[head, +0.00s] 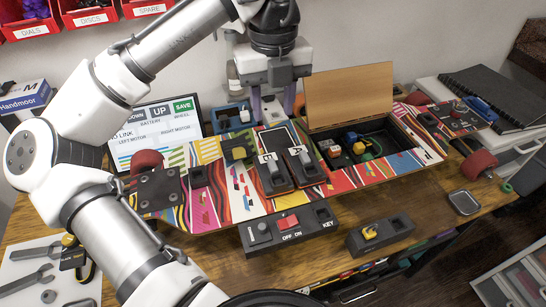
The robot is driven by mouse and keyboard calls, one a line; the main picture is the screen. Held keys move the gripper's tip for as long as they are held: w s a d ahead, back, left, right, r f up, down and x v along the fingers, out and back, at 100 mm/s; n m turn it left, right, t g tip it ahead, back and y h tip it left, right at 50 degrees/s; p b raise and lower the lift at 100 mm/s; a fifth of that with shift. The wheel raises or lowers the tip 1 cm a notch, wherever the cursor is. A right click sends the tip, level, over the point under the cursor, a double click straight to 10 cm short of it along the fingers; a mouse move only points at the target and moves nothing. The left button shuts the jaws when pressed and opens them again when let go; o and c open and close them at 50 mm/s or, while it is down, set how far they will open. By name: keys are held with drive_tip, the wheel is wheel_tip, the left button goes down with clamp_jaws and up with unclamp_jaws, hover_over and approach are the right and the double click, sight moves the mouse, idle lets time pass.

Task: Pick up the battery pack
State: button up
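My gripper (272,112) points down over the back edge of the colourful board (205,208). Its two fingers are apart, with nothing clearly visible between them. No part is plainly marked as the battery pack. Two dark modules with grey tops stand side by side in the board, in front of my gripper: one labelled B (272,177) and one labelled A (303,168). To their right, an open black compartment (378,129) holds small white, orange, yellow and blue parts. Its brown lid (348,95) stands raised behind it.
A blue bin (233,117) stands behind the board. A switch box (290,229) and a black block with a yellow part (380,235) lie in front. A status screen (155,132), tools (75,257), a metal tray (464,202) and a black notebook (497,92) are around.

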sight(272, 163)
drive_tip(key=f, duration=1.3)
drive_tip(key=shift+s+a+f+p, duration=0.1)
drive_tip(key=shift+s+f+p, duration=0.1)
drive_tip(key=shift+s+p, duration=0.15)
drive_tip(key=shift+c, duration=0.3)
clamp_jaws()
